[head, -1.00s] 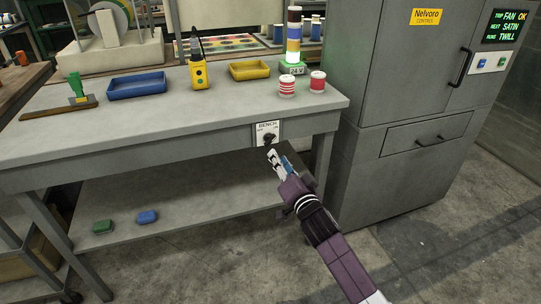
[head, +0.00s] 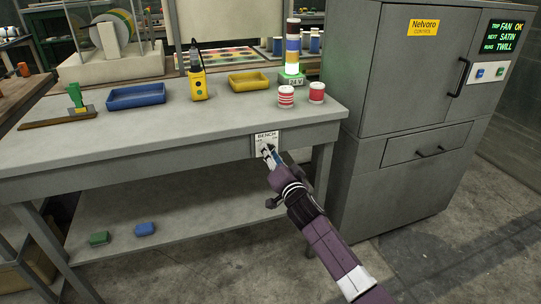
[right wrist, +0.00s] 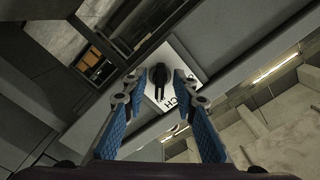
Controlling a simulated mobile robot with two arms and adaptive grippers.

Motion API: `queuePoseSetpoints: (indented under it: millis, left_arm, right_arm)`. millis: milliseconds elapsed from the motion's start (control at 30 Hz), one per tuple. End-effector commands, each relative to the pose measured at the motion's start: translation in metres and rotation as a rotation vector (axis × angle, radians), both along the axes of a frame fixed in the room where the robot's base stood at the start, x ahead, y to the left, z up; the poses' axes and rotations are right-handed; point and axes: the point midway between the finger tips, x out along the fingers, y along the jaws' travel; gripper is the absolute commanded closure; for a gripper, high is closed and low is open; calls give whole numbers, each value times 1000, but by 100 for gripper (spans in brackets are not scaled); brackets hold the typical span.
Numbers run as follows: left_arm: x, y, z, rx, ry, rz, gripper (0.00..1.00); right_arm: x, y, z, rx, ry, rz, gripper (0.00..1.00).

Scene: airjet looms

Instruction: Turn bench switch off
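The bench switch is a black rotary knob (right wrist: 157,80) on a white plate (head: 265,138) marked BENCH, fixed to the front edge of the grey workbench (head: 180,143). My right gripper (head: 269,153) is right in front of the plate and partly hides the knob in the head view. In the right wrist view the right gripper's two fingers (right wrist: 159,88) are apart, one on each side of the knob. A gap seems to show between fingers and knob, and I cannot tell whether they touch it. My left gripper is not in view.
On the bench stand a lit stack light (head: 292,50), two red-and-white spools (head: 286,97), a yellow handset (head: 198,84), a yellow tray (head: 248,90) and a blue tray (head: 136,103). A grey cabinet (head: 405,120) stands close on the right. The lower shelf (head: 190,215) is mostly clear.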

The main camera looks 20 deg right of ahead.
Motion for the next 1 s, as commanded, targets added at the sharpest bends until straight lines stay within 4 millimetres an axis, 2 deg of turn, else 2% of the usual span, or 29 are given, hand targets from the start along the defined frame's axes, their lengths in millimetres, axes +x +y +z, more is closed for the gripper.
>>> queuePoseSetpoints:
  millis: [33, 267, 700, 1000]
  left_arm:
    - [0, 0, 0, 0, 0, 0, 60]
    - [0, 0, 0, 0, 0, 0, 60]
    - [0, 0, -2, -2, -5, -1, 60]
    - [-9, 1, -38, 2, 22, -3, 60]
  right_arm:
    - [0, 0, 0, 0, 0, 0, 74]
    - [0, 0, 0, 0, 0, 0, 99]
    - [-1, 0, 0, -53, -1, 1, 100]
    - [-1, 0, 0, -260, -7, -1, 100]
